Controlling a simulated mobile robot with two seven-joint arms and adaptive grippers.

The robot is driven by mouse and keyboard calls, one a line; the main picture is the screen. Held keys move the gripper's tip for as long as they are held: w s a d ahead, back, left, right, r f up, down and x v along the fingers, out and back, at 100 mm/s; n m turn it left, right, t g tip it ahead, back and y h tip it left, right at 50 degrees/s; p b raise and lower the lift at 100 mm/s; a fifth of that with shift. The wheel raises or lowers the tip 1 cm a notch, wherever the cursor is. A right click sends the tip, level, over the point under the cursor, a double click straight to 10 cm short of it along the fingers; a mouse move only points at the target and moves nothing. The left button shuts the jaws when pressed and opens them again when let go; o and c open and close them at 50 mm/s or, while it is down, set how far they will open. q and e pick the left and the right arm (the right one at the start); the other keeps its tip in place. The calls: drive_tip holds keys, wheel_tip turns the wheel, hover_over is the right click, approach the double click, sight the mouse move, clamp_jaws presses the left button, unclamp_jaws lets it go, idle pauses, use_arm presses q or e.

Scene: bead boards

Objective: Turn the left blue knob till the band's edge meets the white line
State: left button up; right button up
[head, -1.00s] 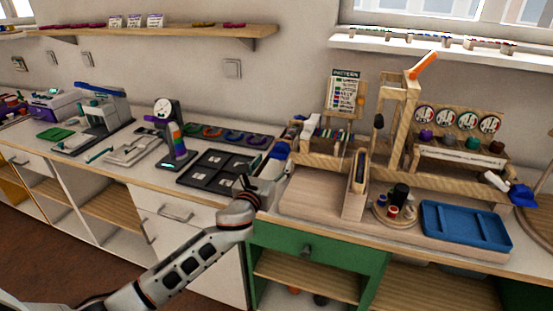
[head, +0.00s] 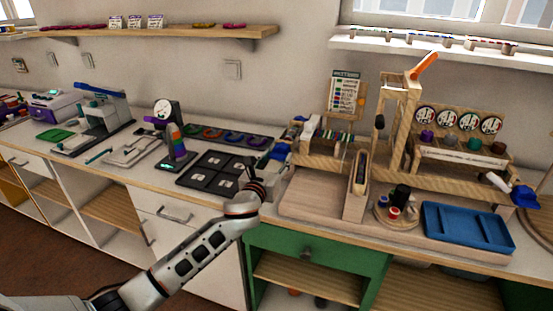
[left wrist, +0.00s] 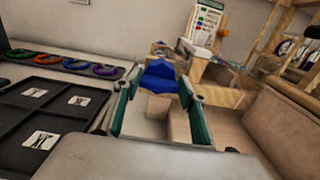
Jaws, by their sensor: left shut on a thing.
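The left blue knob (head: 281,151) is at the left end of the wooden bead loom (head: 325,158). In the left wrist view the blue knob (left wrist: 160,80) sits between the teal fingertips of my left gripper (left wrist: 160,88). The gripper is shut on it, with the fingers spread to its width. In the head view my left gripper (head: 257,166) reaches up to the knob from the front left. The band's edge and the white line are too small to make out. My right gripper is not in view.
A black compartment tray (head: 212,171) lies left of the gripper. A wooden block (head: 355,190) stands on the light board to the right. A blue tray (head: 466,226) and another blue knob (head: 525,195) are farther right. A green cabinet (head: 312,250) is below.

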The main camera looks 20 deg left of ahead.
use_arm(q)
drive_tip(key=shift+n+p, duration=0.45)
drive_tip(key=shift+n, duration=0.65)
drive_tip(key=n+p, duration=0.1)
drive_tip(key=n, duration=0.2)
drive_tip(key=shift+a+n, duration=0.1)
drive_tip(key=shift+n, duration=0.2)
drive_tip(key=n, duration=0.4)
drive_tip(key=shift+a+f+p, duration=0.1)
drive_tip(key=shift+f+p, duration=0.05)
drive_tip(key=shift+p, duration=0.25)
drive_tip(key=n, duration=0.4)
drive_tip(key=shift+p, duration=0.3)
drive_tip(key=shift+f+n+p, duration=0.15)
drive_tip(key=shift+n+p, duration=0.2)
drive_tip(key=shift+n, duration=1.65)
drive_tip(key=o, duration=1.1)
